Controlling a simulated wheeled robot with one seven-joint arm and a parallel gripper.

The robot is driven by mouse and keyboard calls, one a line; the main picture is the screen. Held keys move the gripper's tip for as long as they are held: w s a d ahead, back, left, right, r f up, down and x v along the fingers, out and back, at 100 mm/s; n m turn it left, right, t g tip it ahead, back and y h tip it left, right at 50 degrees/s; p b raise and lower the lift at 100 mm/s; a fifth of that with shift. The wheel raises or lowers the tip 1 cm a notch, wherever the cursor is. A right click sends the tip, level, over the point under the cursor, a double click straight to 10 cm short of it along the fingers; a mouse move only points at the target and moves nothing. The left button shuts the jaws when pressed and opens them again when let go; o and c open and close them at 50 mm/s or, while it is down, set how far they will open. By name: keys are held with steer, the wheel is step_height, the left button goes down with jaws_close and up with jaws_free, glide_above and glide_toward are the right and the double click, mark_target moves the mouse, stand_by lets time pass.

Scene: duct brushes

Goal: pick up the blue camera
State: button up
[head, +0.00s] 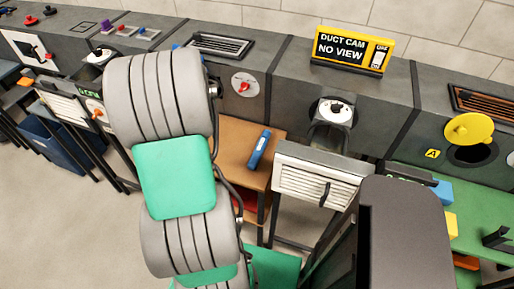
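A slim blue cylinder (260,150) with a pale mark on its side, likely the blue camera, lies tilted on a brown table (235,138) in front of the duct. My grey and green arm fills the left centre of the head view, just left of that table. I cannot make out my gripper's fingers anywhere in this view.
A long grey duct (285,85) runs behind, with a sign reading "DUCT CAM NO VIEW" (350,48) on top. A white louvred panel (315,178) stands right of the brown table. A green table (480,212) holding several parts is at right.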

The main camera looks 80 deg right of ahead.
mark_target(258, 151)
steer(key=s+d+f+m, duration=0.1)
steer(key=s+d+f, duration=0.1)
steer(key=s, duration=0.3)
steer(key=s+d+f+m, duration=0.2)
steer(key=s+d, duration=0.1)
steer(key=s, duration=0.2)
steer(key=s+d+f+m, duration=0.1)
steer(key=s+d+f, duration=0.1)
steer(key=s, duration=0.3)
steer(key=shift+s+d+f+m+y, duration=0.1)
steer(key=shift+s+d+m+y, duration=0.25)
steer(key=shift+d, duration=0.35)
steer(key=f, duration=0.2)
steer(key=f+p, duration=0.1)
steer(key=f, duration=0.5)
steer(key=shift+s+a+p, duration=0.1)
steer(key=shift+s+p, duration=0.15)
steer(key=shift+p, duration=0.15)
steer(key=shift+c, duration=0.5)
jaws_close()
